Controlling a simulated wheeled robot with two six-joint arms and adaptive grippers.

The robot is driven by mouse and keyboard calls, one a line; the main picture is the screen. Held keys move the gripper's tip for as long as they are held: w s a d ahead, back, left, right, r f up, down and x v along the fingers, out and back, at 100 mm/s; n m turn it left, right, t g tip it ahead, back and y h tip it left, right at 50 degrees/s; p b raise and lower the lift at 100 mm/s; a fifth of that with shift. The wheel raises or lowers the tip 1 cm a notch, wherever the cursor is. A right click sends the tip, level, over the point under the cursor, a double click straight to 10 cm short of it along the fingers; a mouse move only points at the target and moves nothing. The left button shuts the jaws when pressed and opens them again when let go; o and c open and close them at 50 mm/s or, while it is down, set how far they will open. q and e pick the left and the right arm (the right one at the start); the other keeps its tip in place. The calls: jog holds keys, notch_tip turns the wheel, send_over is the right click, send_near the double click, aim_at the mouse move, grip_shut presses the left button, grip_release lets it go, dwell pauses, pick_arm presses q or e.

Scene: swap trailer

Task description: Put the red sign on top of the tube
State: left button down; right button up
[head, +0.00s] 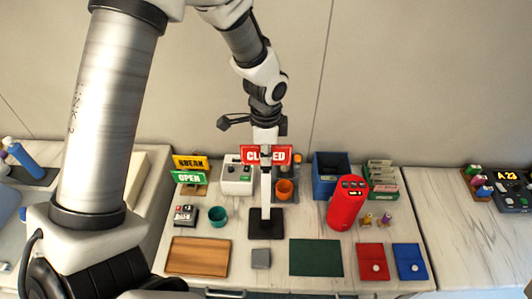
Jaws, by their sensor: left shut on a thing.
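The red sign (281,155) with white "CLOSED" lettering is upright near the back middle of the counter. My left gripper (266,152) comes down from above and is shut on it, hiding the middle letters. A slim white upright tube (266,188) stands on a square black base (266,230) directly below the sign in the picture. The sign appears to be at the tube's upper end; I cannot tell whether they touch. My right gripper is not in view.
Left of the tube stand a yellow sign (190,162), a green OPEN sign (188,178) and a teal cup (217,216). An orange cup (285,189), a blue bin (331,185) and a red cylinder (346,205) stand to the right. A grey block (261,258) lies in front.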

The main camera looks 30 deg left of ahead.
pick_arm(q)
jog(key=shift+f, duration=0.1)
dwell(0.3)
jog(key=shift+f, duration=0.4)
jog(key=shift+f, duration=0.25)
dwell(0.4)
jog(key=c, duration=0.7)
grip_release()
jog(key=shift+r, duration=0.1)
